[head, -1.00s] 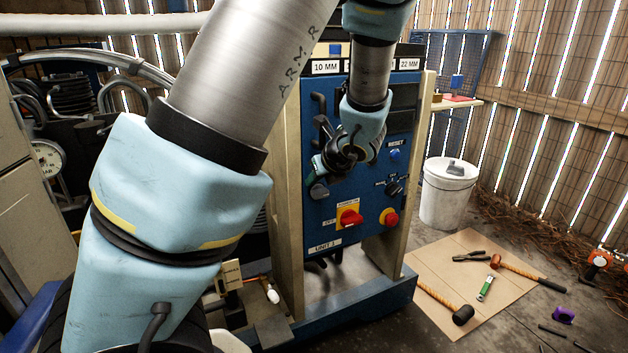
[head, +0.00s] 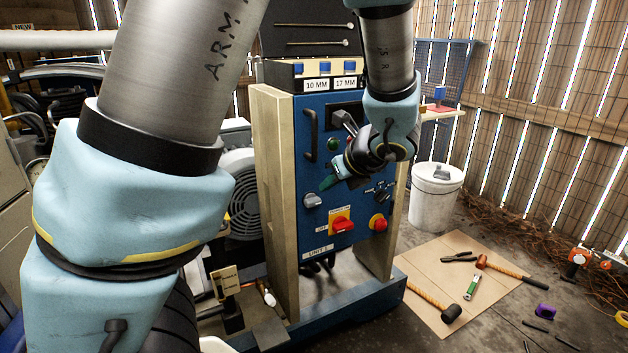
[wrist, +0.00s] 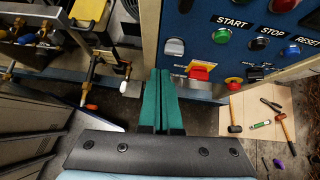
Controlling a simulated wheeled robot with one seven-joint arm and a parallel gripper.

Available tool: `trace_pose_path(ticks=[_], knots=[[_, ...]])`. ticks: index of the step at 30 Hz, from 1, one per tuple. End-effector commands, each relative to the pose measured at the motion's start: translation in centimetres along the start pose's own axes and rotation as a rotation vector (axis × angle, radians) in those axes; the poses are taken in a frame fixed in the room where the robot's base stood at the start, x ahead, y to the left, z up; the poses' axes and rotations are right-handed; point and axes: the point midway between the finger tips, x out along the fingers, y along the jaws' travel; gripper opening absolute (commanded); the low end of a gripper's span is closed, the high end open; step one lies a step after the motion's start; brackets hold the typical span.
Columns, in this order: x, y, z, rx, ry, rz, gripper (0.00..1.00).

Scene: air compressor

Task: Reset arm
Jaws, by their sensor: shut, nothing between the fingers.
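My gripper (head: 328,183) is in front of the blue control panel (head: 318,255) in the head view, its green fingers pointing left and slightly down. In the wrist view the two green fingers (wrist: 164,85) lie side by side, shut with nothing between them. My large upper arm fills the left of the head view, and my forearm comes down from the top. The grey knob (wrist: 174,47) and red-yellow switch (wrist: 199,70) show just beyond the fingertips in the wrist view. My wrist hides part of the panel's right side in the head view.
A fan-covered motor (head: 241,195) and pipes stand left of the panel. A white lidded bucket (head: 433,200) stands to the right.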

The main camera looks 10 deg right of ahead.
Motion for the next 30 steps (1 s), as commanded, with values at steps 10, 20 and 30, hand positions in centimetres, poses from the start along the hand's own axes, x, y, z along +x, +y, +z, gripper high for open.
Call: trace_pose_path(ticks=[10,20,30], knots=[[3.5,9.8,-0.2,-0.641,0.209,0.251,0.00],[4.1,18.6,-1.7,-1.550,0.338,0.580,0.00],[3.5,22.9,-1.9,-2.262,0.320,0.813,0.00]])
